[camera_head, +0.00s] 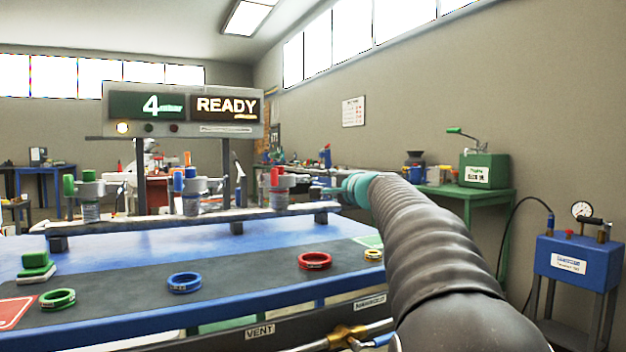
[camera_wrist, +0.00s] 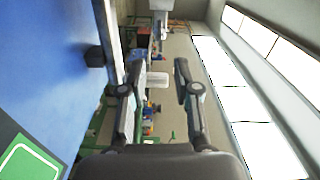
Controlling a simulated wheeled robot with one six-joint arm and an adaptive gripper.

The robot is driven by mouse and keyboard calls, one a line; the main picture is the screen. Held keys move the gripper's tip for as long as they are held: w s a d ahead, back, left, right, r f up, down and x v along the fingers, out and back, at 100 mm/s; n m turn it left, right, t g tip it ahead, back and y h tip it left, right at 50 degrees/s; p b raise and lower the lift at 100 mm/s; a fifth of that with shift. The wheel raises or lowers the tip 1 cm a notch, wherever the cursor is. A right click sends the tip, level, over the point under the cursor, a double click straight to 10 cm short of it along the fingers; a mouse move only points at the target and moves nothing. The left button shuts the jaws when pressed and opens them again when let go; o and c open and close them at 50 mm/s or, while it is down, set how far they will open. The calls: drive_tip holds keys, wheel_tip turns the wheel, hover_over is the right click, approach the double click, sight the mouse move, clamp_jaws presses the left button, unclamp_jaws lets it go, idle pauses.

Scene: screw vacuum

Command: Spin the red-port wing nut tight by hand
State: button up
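The red port (camera_head: 279,199) stands at the right end of the raised rail, with a red upright piece (camera_head: 275,176) and a grey fitting at its top. My gripper (camera_head: 322,190) is just right of this port at about the fitting's height. The wing nut itself is too small to make out. In the wrist view, turned on its side, my gripper (camera_wrist: 158,72) has its two fingers spread apart. A pale blunt piece (camera_wrist: 157,80) shows between the fingers, touching neither; I cannot tell whether it belongs to the port.
Blue (camera_head: 190,179) and green (camera_head: 69,185) ports stand further left on the rail. The sign (camera_head: 184,108) above reads "4" and "READY". A green table (camera_head: 465,190) stands at right.

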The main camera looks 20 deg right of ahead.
sight(310, 180)
drive_tip(key=w, duration=0.3)
drive_tip(key=w+p, duration=0.1)
drive_tip(key=w, duration=0.2)
drive_tip(key=w+p, duration=0.1)
drive_tip(key=w, duration=0.2)
drive_tip(key=shift+w+a, duration=0.15)
drive_tip(key=shift+a, duration=0.15)
clamp_jaws()
